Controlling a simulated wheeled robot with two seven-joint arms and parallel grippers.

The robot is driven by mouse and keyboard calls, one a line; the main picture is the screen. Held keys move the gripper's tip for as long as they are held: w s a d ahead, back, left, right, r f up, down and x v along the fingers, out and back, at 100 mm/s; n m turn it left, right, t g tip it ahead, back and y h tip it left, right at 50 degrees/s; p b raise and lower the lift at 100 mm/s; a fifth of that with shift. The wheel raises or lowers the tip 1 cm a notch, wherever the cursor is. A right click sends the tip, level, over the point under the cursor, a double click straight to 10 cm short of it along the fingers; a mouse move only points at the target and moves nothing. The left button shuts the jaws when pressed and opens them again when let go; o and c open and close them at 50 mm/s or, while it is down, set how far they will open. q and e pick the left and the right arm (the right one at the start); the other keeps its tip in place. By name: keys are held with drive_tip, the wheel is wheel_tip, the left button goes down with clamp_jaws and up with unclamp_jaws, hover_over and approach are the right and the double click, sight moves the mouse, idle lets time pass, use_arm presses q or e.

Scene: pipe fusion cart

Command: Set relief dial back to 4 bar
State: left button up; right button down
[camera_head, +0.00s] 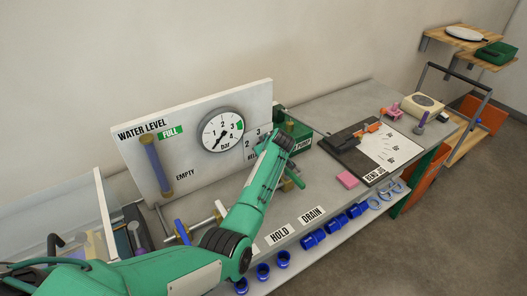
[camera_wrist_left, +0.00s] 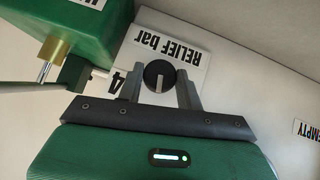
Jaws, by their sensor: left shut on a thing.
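The black round relief dial (camera_wrist_left: 159,72) sits on a white plate (camera_wrist_left: 178,50) lettered "RELIEF bar", seen upside down in the left wrist view. A pale pointer mark on the dial points down the picture, and a "4" is printed to the dial's lower left. My left gripper (camera_wrist_left: 160,82) has one finger on each side of the dial and is shut on it. In the head view my left gripper (camera_head: 284,142) reaches the panel and hides the dial, leaving a "2", a "3" and part of the lettering visible. My right gripper is not in view.
A round bar gauge (camera_head: 222,131) is on the white panel (camera_head: 190,100), its needle pointing lower left. A green pump box (camera_head: 302,140) stands close beside my left gripper. A pink block (camera_head: 347,180) and a bending board (camera_head: 372,148) lie on the bench to the right.

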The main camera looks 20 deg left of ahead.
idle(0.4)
use_arm(q)
drive_tip(key=o, duration=1)
